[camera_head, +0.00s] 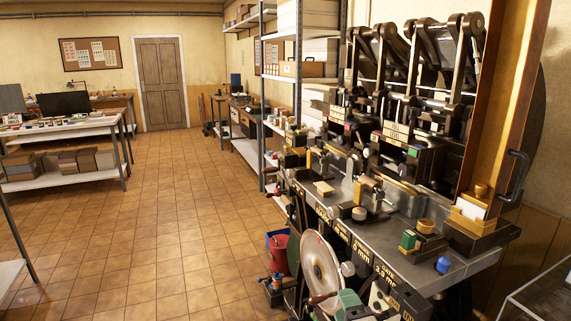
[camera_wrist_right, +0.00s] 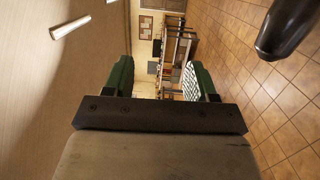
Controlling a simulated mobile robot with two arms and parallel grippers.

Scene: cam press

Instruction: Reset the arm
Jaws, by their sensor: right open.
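My right gripper (camera_wrist_right: 160,78) shows in the right wrist view. Its two green-padded fingers are spread apart, with nothing between them. In the head view, green parts (camera_head: 349,299) at the bottom edge may belong to it, but I cannot tell surely. The cam press (camera_head: 400,215) stands at the right in the head view, with a grey bench top, dark upright levers and a tall wooden column (camera_head: 508,95). A black handle (camera_head: 515,176) is on the column. My left gripper is not in view.
A large pale disc (camera_head: 322,272) is at the bench's front. A red bucket (camera_head: 278,252) is on the floor beside it. A metal shelf (camera_head: 268,85) stands behind. A table (camera_head: 100,125) is at the left. The tiled floor (camera_head: 165,215) between is clear.

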